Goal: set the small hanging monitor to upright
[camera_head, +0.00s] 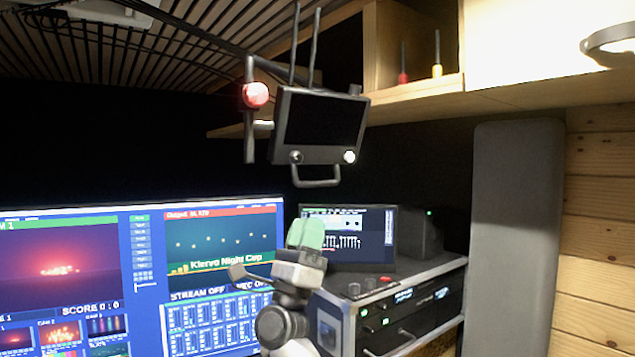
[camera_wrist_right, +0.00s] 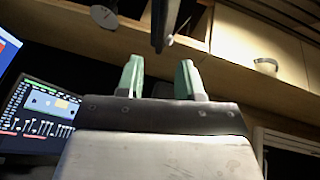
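The small hanging monitor (camera_head: 321,119) hangs from the ceiling in the upper middle of the head view. Its screen is dark, and its top edge slopes down to the right. It has a knob at each lower corner and a grey loop handle (camera_head: 316,182) underneath. In the right wrist view a dark edge-on part, probably the monitor (camera_wrist_right: 166,20), is ahead of the fingers. My right gripper (camera_head: 307,234), with green fingertips, is below the handle and apart from it. In the right wrist view its fingers (camera_wrist_right: 159,76) are apart with nothing between them. My left gripper is not in view.
A red lamp (camera_head: 256,95) sits on the bracket left of the monitor. Large lit screens (camera_head: 150,285) stand at lower left. A smaller screen (camera_head: 352,236) stands on a rack (camera_head: 420,302) behind my right gripper. A wooden shelf (camera_head: 415,98) is behind the monitor.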

